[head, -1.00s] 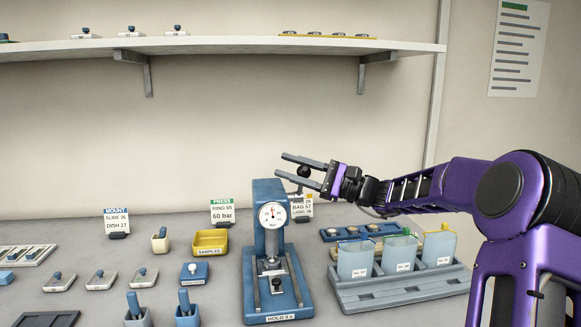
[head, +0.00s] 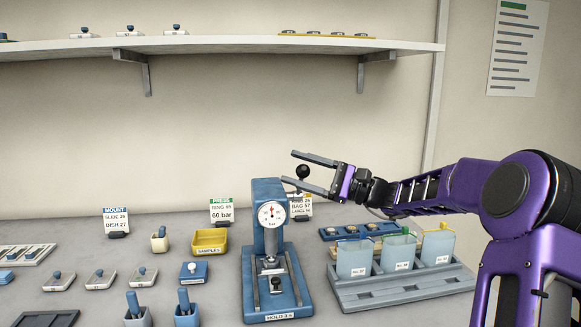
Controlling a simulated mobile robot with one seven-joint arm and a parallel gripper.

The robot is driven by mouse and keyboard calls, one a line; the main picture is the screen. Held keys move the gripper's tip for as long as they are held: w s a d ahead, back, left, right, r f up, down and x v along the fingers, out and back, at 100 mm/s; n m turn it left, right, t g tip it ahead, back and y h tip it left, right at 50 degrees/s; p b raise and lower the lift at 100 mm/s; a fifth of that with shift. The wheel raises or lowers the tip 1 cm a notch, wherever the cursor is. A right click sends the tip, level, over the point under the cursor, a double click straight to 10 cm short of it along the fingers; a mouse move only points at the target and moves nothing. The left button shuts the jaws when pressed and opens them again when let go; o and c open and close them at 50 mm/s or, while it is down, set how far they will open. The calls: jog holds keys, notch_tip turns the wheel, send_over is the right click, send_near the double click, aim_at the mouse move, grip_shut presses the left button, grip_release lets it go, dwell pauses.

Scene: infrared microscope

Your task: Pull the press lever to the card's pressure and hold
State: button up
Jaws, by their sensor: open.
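The blue press (head: 267,230) stands upright at the middle of the bench, with a round dial gauge (head: 272,214) on its front and a "HOLD 3 s" label on its base. The gauge needle is too small to read. The black ball knob (head: 303,171) of the press lever shows above and right of the press head. My gripper (head: 289,168) is open, with the knob seen between its two fingers; I cannot tell whether either finger touches it. The press card (head: 222,211), headed PRESS in green, stands behind and left and reads 60 bar.
A grey rack (head: 400,285) with several labelled bags stands right of the press, below my arm. Another card (head: 302,206) is partly hidden behind the press. A yellow samples tray (head: 210,241) and small blue and white pieces lie to the left. A shelf (head: 220,45) runs above.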

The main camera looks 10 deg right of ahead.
jog(key=v, duration=1.5)
jog(key=shift+p, duration=0.45)
jog(key=shift+s, duration=0.1)
